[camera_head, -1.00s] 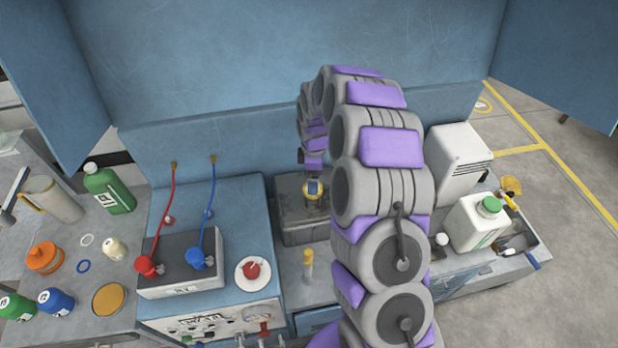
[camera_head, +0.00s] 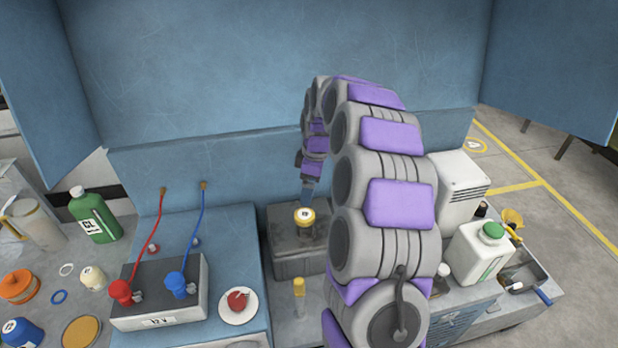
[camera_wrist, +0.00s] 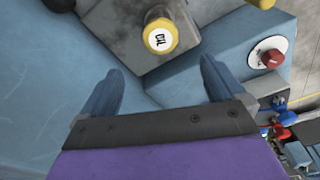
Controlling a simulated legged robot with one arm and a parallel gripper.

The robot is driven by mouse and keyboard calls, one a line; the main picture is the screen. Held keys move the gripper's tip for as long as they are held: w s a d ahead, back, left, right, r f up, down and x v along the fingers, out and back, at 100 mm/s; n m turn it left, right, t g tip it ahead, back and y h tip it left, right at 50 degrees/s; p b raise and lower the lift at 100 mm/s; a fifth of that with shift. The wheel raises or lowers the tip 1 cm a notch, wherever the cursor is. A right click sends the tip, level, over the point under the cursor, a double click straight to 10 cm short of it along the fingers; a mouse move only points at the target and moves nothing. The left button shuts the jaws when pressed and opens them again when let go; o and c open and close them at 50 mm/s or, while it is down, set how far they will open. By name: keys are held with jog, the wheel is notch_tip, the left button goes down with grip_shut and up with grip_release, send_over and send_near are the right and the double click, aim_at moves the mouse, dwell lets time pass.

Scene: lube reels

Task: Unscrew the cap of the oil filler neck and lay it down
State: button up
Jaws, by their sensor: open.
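The oil filler cap (camera_head: 305,217) is yellow with a white marked top. It sits on top of a grey box-shaped housing (camera_head: 292,262) in the middle of the bench. In the wrist view the cap (camera_wrist: 160,37) is on its short neck (camera_wrist: 158,13), at the top of the picture. My gripper (camera_head: 307,198) is just behind or above the cap in the head view. In the wrist view my gripper (camera_wrist: 160,70) is open, with its two blue fingers wide apart and nothing between them. The cap lies beyond the fingertips, apart from both.
A battery (camera_head: 160,295) with red and blue cables stands left of the housing. A yellow-topped stick (camera_head: 299,288) rises in front of it. A white jug (camera_head: 478,254) and a tray (camera_head: 523,272) are at right; bottles and rings are at left.

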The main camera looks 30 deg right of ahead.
aim_at(305, 213)
jog(key=f, duration=0.4)
jog(key=f+b, duration=0.1)
jog(key=f, duration=0.3)
jog(key=w+a+f+b, duration=0.1)
jog(key=f, duration=0.3)
jog(key=shift+f, duration=0.1)
jog(key=shift+c, duration=0.3)
jog(key=c, duration=1.1)
jog(key=shift+o, duration=0.2)
jog(key=n, duration=0.4)
jog(key=shift+n, duration=0.3)
jog(key=shift+r+p, duration=0.3)
jog(key=shift+r, duration=1)
